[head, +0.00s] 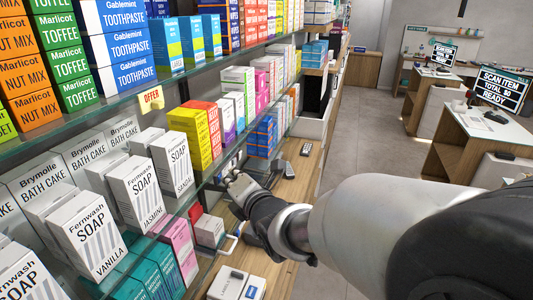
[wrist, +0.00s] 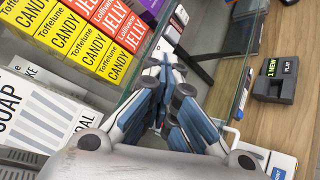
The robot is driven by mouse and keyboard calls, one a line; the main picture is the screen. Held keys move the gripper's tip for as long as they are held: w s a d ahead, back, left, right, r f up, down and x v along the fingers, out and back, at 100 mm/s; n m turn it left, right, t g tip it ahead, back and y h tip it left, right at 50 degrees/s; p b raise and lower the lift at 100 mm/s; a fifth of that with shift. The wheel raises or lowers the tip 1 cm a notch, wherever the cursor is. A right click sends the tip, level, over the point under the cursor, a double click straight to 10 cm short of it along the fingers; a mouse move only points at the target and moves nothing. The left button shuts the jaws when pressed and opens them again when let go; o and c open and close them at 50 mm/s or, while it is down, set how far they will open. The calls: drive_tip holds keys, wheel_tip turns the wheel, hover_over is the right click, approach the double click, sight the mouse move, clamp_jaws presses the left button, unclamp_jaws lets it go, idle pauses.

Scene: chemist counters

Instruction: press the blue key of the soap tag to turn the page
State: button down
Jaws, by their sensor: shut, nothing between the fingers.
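White Fernwash soap boxes (head: 124,190) stand on the glass shelf at left in the head view. One soap box (wrist: 38,112) also shows at lower left in the wrist view. My gripper (head: 236,182) is shut and empty, close to the shelf's front edge, to the right of and beyond the soap boxes. In the wrist view its fingers (wrist: 166,68) are together over the glass edge, beside the yellow candy boxes. I cannot make out the soap tag or its blue key in either view; my fingers cover part of the shelf edge.
Yellow candy boxes (wrist: 84,47) stand near my fingers. A black player (wrist: 274,80) sits on the wooden counter at right in the wrist view. The aisle floor (head: 362,128) is clear.

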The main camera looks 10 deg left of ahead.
drive_tip(key=shift+s+d+b, duration=0.1)
drive_tip(key=shift+d+b, duration=0.3)
drive_tip(key=shift+d, duration=0.45)
drive_tip(key=shift+s+d+b, duration=0.15)
drive_tip(key=shift+d+b, duration=0.15)
drive_tip(key=shift+d, duration=2.2)
